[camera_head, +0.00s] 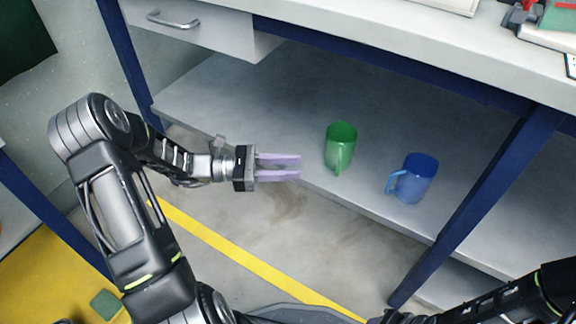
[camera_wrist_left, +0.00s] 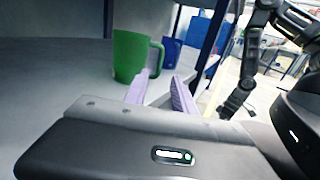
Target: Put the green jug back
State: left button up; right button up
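The green jug (camera_head: 340,147) stands upright on the grey shelf under the worktop, its handle toward the shelf's front edge. It also shows in the left wrist view (camera_wrist_left: 129,56), beyond my fingers, with its handle to the right. My left gripper (camera_head: 299,168) is open and empty, its two lilac fingers pointing right toward the jug with a gap between them and it. The fingers also show in the left wrist view (camera_wrist_left: 162,88). My right arm enters at the lower right of the head view; its gripper cannot be made out clearly.
A blue jug (camera_head: 418,180) stands on the shelf (camera_head: 256,108) to the right of the green one. A blue table leg (camera_head: 476,205) rises at the right. A drawer (camera_head: 196,26) hangs above the shelf at the left. The shelf behind the jugs is bare.

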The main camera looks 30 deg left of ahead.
pick_arm(q)
jog(key=shift+d, duration=0.1)
jog(key=s+d+f+m+g+y, duration=0.2)
jog(key=s+d+f+m+y, duration=0.2)
jog(key=f+m, duration=0.3)
jog(key=s+d+f+m+g+y, duration=0.2)
jog(key=s+d+f+m+y, duration=0.2)
jog(key=f, duration=0.8)
jog(key=s+d+f+m+g+y, duration=0.3)
jog(key=s+d+f+m+y, duration=0.1)
jog(key=s+d+f+m, duration=0.4)
jog(key=shift+d+f+m, duration=0.65)
jog(key=shift+m, duration=0.55)
